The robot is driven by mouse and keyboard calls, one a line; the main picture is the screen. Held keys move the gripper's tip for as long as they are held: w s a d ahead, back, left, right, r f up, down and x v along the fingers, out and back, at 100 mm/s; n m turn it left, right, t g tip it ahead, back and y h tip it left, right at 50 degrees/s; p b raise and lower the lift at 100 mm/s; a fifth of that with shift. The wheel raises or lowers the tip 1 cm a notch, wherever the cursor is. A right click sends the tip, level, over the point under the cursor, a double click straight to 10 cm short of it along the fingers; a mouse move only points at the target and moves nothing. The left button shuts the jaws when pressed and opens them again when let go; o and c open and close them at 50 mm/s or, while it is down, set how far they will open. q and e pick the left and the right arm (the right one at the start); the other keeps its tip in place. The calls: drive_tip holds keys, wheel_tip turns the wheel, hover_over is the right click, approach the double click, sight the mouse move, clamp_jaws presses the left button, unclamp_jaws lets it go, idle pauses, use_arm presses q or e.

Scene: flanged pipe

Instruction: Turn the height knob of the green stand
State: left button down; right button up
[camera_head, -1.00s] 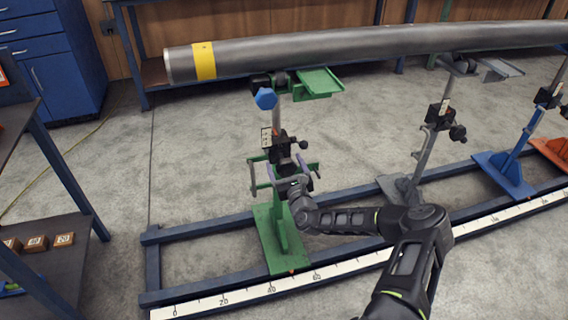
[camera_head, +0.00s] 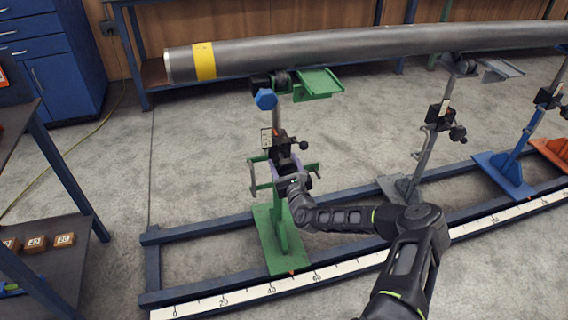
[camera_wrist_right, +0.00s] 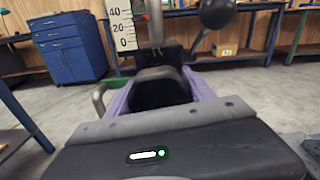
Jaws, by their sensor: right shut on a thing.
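The green stand (camera_head: 281,236) stands on the blue rail frame, with its post carrying a black clamp block and a small white scale (camera_head: 266,138). Its black height knob (camera_wrist_right: 160,90) fills the middle of the right wrist view, between the purple fingers. My right gripper (camera_head: 285,168) reaches the stand from the front at mid height. It also shows in the right wrist view (camera_wrist_right: 160,97), shut on the knob from both sides. In the head view the gripper hides most of the knob. My left gripper is in neither view.
A long grey pipe (camera_head: 340,48) with a yellow band lies across the stand tops. A grey stand (camera_head: 408,188), a blue stand (camera_head: 505,172) and an orange base (camera_head: 553,150) stand to the right. A blue shelf table (camera_head: 50,255) is at the left.

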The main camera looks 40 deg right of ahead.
drive_tip(key=shift+c, duration=1.3)
drive_tip(key=shift+f, duration=0.1)
drive_tip(key=n+b, duration=0.3)
drive_tip(key=n, duration=0.1)
drive_tip(key=shift+f, duration=0.1)
drive_tip(key=n+b, duration=0.1)
drive_tip(key=n, duration=0.2)
drive_tip(key=shift+a+n+b, duration=0.1)
drive_tip(key=shift+n+b, duration=0.2)
drive_tip(key=shift+b, duration=0.05)
drive_tip(key=n+b, duration=0.1)
drive_tip(key=n, duration=0.2)
drive_tip(key=shift+n+b, duration=0.3)
drive_tip(key=shift+b, duration=0.05)
drive_tip(key=n+b, duration=0.3)
drive_tip(key=n, duration=0.3)
drive_tip(key=shift+n+b, duration=1.3)
drive_tip(key=shift+n, duration=1.1)
